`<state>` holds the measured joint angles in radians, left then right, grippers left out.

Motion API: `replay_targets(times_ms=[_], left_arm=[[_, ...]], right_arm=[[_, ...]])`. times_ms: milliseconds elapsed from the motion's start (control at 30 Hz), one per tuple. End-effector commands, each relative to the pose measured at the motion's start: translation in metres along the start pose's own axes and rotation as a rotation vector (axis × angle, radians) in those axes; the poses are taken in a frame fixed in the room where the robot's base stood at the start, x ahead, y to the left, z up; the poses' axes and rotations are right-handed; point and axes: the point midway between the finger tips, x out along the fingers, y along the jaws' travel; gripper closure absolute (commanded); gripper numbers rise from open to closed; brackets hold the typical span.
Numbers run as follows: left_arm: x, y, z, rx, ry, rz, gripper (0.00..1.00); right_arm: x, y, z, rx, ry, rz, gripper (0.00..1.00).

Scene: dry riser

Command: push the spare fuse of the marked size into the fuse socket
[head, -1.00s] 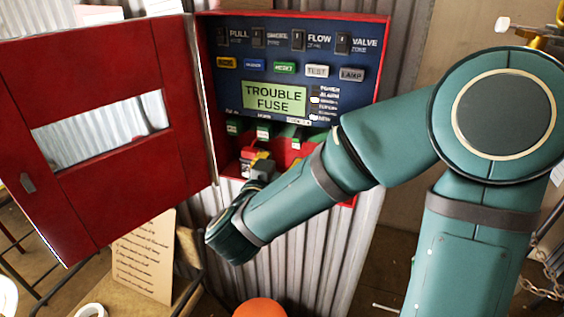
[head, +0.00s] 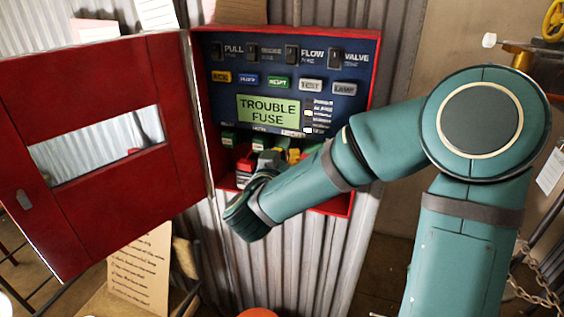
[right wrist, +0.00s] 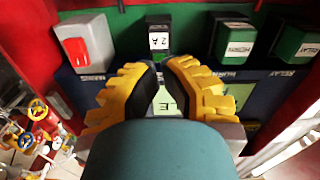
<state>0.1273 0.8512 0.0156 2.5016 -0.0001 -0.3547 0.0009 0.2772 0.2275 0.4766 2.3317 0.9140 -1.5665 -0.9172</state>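A small block with a black top and a white "2 A" label (right wrist: 158,42) stands in the row of fuse fittings in the right wrist view. My right gripper (right wrist: 161,64) has its yellow, black-padded fingers close together just below it in that picture, with a narrow gap between them. I cannot tell whether a fuse is pinched at the tips or whether they touch the block. In the head view the right gripper (head: 276,153) reaches into the lower part of the red box (head: 340,205), partly hidden by its own wrist. My left gripper is out of view.
The box's red door (head: 100,215) hangs open on the left. The panel's display (head: 268,110) reads "TROUBLE FUSE". A white-and-red block (right wrist: 85,42) and green blocks labelled HORN (right wrist: 232,42) and RELAY (right wrist: 297,45) flank the 2 A block closely. A written card (head: 140,265) stands below.

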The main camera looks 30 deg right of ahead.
Motion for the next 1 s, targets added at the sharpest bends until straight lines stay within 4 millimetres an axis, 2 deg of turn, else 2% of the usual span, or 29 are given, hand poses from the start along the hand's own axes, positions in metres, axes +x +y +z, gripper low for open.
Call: replay_targets(times_ms=[200, 1000], left_arm=[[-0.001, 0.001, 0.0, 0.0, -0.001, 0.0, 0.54], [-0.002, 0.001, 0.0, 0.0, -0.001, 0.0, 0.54]], right_arm=[[0.01, 0.001, 0.0, -0.001, 0.0, 0.001, 1.0], [0.018, 0.0, 0.0, 0.0, 0.0, 0.0, 1.0]])
